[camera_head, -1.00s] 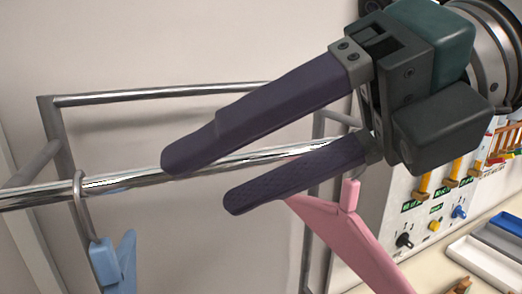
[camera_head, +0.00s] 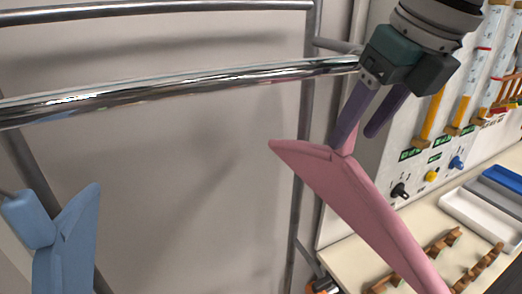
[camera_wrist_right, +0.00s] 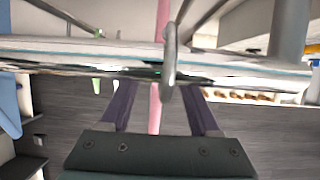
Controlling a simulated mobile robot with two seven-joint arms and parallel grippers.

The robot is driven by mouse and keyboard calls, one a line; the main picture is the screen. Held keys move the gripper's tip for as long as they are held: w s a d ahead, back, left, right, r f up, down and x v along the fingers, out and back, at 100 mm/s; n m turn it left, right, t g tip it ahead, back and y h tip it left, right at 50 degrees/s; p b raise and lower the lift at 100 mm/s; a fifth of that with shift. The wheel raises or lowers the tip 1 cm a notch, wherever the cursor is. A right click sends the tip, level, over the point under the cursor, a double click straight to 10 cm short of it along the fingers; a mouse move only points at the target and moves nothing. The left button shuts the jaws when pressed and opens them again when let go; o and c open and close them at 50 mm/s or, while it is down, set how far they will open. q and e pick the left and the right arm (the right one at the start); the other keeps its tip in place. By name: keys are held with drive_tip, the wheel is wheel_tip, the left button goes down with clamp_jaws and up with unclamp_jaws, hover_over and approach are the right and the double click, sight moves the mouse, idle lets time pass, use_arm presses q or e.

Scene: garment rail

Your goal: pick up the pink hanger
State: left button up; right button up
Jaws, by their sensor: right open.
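The pink hanger (camera_head: 345,190) hangs tilted below the front chrome rail (camera_head: 180,88) in the head view. My right gripper (camera_head: 354,138) is open, its purple fingers pointing down at the hanger's neck. In the right wrist view, the hanger's pink neck (camera_wrist_right: 154,110) shows between the two spread fingers of the right gripper (camera_wrist_right: 158,92). A grey metal hook (camera_wrist_right: 169,65) crosses the rail there. Whether a finger touches the neck, I cannot tell. The hook is hidden in the head view. My left gripper is not in view.
A blue hanger (camera_head: 66,245) is at the lower left. A second rail bar (camera_head: 150,10) runs behind. At the right are a panel with knobs (camera_head: 430,176) and a worktop with a white tray (camera_head: 480,222) and wooden pieces (camera_head: 442,243).

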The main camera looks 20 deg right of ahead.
drive_tip(key=shift+b+x, duration=0.35)
drive_tip(key=shift+x, duration=0.85)
clamp_jaws()
idle(0.5)
